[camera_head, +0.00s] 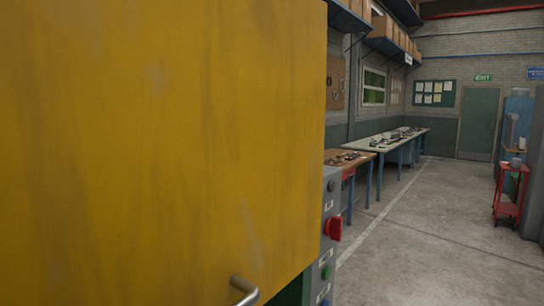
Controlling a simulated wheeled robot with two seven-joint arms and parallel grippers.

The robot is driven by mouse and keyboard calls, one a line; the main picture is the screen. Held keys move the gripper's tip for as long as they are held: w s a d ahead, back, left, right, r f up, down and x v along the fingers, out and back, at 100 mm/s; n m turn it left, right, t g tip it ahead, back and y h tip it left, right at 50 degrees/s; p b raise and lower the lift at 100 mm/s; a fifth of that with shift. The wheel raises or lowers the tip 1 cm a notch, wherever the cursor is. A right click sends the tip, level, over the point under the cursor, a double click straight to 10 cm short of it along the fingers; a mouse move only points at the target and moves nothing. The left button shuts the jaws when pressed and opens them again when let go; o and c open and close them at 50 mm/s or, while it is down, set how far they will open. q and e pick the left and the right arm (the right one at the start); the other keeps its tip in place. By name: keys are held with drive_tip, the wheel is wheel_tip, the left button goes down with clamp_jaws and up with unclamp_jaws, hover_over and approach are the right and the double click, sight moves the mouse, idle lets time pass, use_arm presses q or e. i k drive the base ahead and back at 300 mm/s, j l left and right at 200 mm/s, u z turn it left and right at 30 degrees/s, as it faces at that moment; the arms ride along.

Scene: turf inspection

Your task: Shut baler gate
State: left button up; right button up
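A large yellow panel (165,130), scuffed and streaked, fills the left and middle of the head view at close range; it looks like the baler gate. A metal bar handle (243,290) sits at its lower right, partly cut off by the bottom edge. A grey control box (330,240) with a red switch (333,228), a green button (326,271) and other buttons stands just right of the panel. A dark green part shows below the panel's lower right corner. Whether the gate is fully closed I cannot tell. Neither of my grippers is in view.
Workbenches (385,142) with tools line the wall beyond the control box. A red cart (510,190) and a blue cabinet (515,120) stand at the right. The concrete floor (420,235) between them is clear, leading to a green door (479,124).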

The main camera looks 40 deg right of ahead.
sight(153, 152)
drive_tip(key=z, duration=0.65)
